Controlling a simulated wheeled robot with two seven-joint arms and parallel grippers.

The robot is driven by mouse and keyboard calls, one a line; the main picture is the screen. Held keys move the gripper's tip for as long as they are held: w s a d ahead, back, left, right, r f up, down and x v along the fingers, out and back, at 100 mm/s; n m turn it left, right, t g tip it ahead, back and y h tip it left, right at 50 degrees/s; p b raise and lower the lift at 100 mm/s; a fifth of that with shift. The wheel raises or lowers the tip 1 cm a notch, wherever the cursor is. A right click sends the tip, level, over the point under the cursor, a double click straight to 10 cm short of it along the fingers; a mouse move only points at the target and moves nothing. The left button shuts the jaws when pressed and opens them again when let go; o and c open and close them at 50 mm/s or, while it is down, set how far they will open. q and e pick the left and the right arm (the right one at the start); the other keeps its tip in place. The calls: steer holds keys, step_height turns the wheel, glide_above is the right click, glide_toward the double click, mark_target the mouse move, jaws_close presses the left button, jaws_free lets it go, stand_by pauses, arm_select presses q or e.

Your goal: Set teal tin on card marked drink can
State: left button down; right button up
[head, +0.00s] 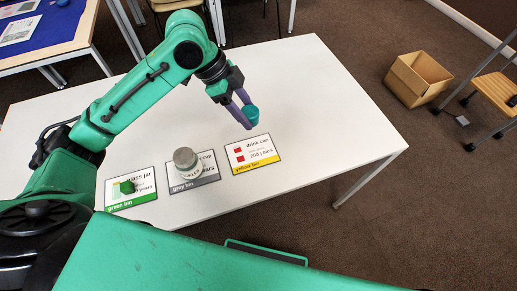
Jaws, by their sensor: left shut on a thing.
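The teal tin (251,115) is between the fingers of my left gripper (244,108), which is shut on it. It is over the upper edge of the card marked drink can (262,158), and I cannot tell how high above the table it is. The card has a yellow strip reading yellow bin and red squares on its left side. My right gripper is not in view.
On the white table (310,95), a grey-lidded paper cup (187,162) stands on the grey bin card (207,178). A cardboard box (416,80) and a wooden chair (497,92) stand on the floor at right.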

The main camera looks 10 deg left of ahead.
arm_select(q)
glide_above(254, 153)
steer(key=a, duration=0.2)
step_height(254, 153, down, 6)
steer(key=f, duration=1)
steer(key=shift+d+b, duration=0.2)
steer(key=shift+b, duration=0.15)
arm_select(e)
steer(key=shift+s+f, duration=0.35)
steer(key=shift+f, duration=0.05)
arm_select(q)
steer(key=shift+f, duration=0.1)
steer(key=shift+c, duration=1.1)
jaws_free()
steer(key=shift+s+f, duration=0.1)
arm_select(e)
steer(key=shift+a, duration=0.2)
arm_select(q)
steer(key=v, duration=1.2)
steer(key=shift+r, duration=0.2)
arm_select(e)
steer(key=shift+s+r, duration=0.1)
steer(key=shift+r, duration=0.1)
